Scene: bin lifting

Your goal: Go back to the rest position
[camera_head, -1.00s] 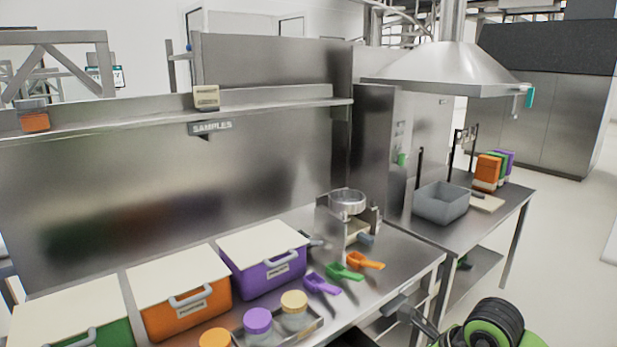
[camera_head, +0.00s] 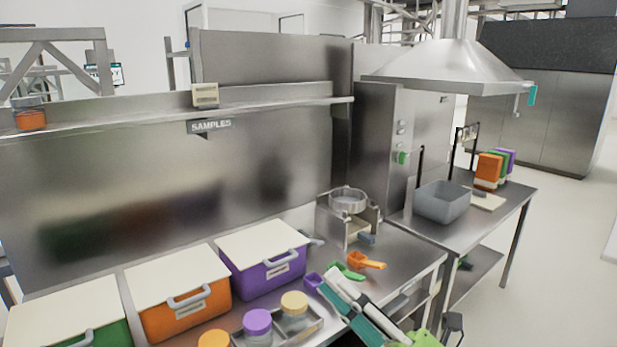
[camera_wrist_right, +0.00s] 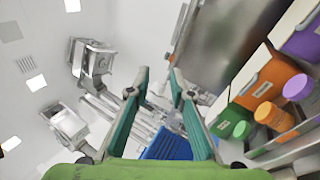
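My right gripper (camera_head: 332,283) is at the lower right in the head view, in front of the counter's front edge. Its teal and pale fingers point up and left. In the right wrist view (camera_wrist_right: 160,74) the two fingers stand apart with nothing between them, so it is open and empty. In the head view the fingers partly cover the purple scoop (camera_head: 313,281) and the green scoop (camera_head: 347,272); I cannot tell if they touch. My left gripper is not in view.
Orange (camera_head: 185,309) and purple (camera_head: 262,275) bins stand on the counter beside a green one (camera_head: 105,336). Lidded jars (camera_head: 294,304) stand in front. A grey bin (camera_head: 441,203) is on the right table. Floor at far right (camera_head: 575,235) is clear.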

